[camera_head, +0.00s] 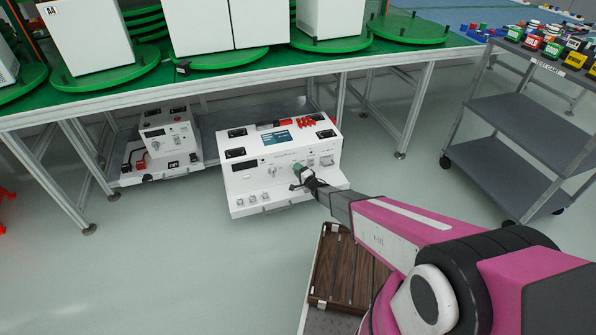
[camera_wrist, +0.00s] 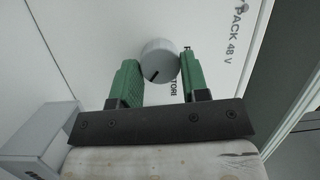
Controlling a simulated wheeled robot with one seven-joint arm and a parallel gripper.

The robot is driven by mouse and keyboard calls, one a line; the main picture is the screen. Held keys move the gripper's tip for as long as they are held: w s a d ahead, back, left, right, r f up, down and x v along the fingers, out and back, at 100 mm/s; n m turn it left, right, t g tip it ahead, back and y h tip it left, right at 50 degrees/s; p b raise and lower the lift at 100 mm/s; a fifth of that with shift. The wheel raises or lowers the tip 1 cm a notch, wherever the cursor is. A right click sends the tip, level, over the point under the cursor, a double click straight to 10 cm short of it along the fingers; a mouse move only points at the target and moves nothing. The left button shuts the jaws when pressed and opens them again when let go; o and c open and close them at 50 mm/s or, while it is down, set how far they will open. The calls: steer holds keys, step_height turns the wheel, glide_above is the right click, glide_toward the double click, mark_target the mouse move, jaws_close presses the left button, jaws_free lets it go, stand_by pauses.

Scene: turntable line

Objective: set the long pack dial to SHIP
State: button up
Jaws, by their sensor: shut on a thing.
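The dial (camera_wrist: 160,60) is a round light-grey knob with a dark pointer line, on a white panel. In the wrist view the line points to the lower left. My gripper (camera_wrist: 158,75) has its green fingers on either side of the knob, shut on it. It also shows in the head view (camera_head: 299,171), at the front of a white unit (camera_head: 240,184) under the bench. Lettering reading "PACK 48 V" (camera_wrist: 240,35) is at the upper right. A label beside the knob is partly covered by the right finger, and I cannot read SHIP anywhere.
A second white unit (camera_head: 168,138) stands to the left under the green-topped bench (camera_head: 270,72). A grey shelf cart (camera_head: 525,125) stands at the right. A brown slatted crate (camera_head: 345,270) lies below my arm. The floor left of it is clear.

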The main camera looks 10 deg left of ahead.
mark_target(293, 158)
steer(key=shift+f+m+t, duration=0.1)
steer(key=shift+m+t, duration=0.3)
steer(key=shift+m, duration=0.7)
steer(key=o, duration=0.9)
steer(key=shift+o, duration=1.1)
step_height(293, 158, up, 5)
steer(key=shift+f, duration=0.15)
steer(key=s+a+r, duration=0.1)
steer(key=s+r, duration=0.1)
steer(key=s, duration=0.1)
steer(key=s+a+r, duration=0.2)
steer(key=s, duration=0.2)
steer(key=s+a+r, duration=0.2)
steer(key=s, duration=0.1)
steer(key=shift+s+a+r, duration=0.15)
steer(key=shift+a+r, duration=0.05)
steer(key=shift+a, duration=0.05)
steer(key=shift+c, duration=1)
